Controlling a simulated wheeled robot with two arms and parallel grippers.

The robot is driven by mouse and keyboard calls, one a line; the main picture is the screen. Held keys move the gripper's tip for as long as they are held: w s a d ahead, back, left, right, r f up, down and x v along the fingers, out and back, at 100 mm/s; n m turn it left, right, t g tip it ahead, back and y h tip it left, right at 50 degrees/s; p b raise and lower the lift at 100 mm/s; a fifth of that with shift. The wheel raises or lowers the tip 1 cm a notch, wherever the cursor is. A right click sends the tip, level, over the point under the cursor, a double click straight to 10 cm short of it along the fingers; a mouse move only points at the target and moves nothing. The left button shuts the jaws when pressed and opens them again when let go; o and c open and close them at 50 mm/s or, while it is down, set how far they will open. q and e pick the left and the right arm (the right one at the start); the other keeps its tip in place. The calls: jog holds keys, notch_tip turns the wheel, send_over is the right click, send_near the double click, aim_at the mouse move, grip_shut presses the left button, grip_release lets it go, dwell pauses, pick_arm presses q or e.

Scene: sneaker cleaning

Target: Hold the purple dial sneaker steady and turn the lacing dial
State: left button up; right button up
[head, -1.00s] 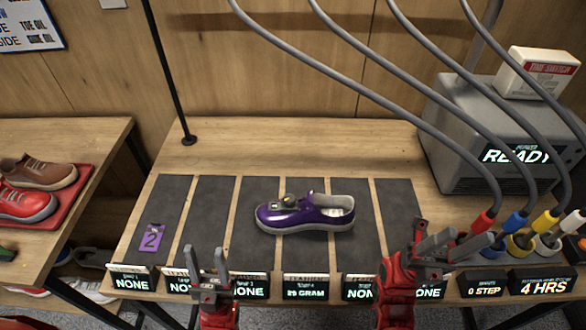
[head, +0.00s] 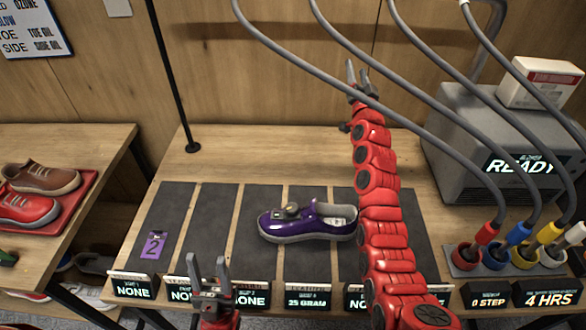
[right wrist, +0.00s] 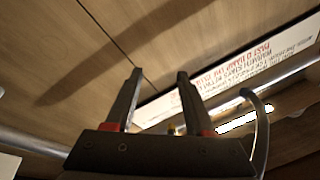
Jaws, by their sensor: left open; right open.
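The purple sneaker (head: 318,219) with a pale sole lies on its side-on profile across the dark strips of the table, toe to the left. A small metallic dial (head: 291,209) sits on top of its front part. My left gripper (head: 207,262) is open and empty at the table's front edge, left of and nearer than the sneaker. My right arm reaches up past the sneaker's heel, hiding its far right end. My right gripper (head: 357,72) is open and empty, raised near the back wall; its open fingers also show in the right wrist view (right wrist: 158,92).
A grey machine (head: 500,145) with a READY display stands at the back right, with grey hoses running to coloured plugs. Small display signs line the front edge. A red tray (head: 75,205) holds other shoes.

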jog(key=w+a+f+n+g+y, duration=0.1)
jog(key=a+f+g+y, duration=0.15)
jog(key=a, duration=0.25)
jog(key=w+a+f+n+g+y, duration=0.1)
jog(key=a+g+y, duration=0.15)
jog(key=a, duration=0.25)
jog(key=s+a+f+n+g, duration=0.2)
jog(key=s+a+f+g, duration=0.1)
jog(key=a+g, duration=0.15)
jog(key=s+a+f+n+g, duration=0.1)
jog(key=s+a+f+g, duration=0.2)
jog(key=a, duration=0.3)
jog(key=n+g+h, duration=0.1)
jog(key=g+h, duration=0.5)
jog(key=g, duration=0.4)
send_near(292, 206)
jog(key=f, duration=0.3)
jog(key=s+f, duration=0.1)
jog(key=f, duration=0.5)
jog(key=shift+s+a, duration=0.1)
jog(key=shift+s, duration=0.05)
grip_shut()
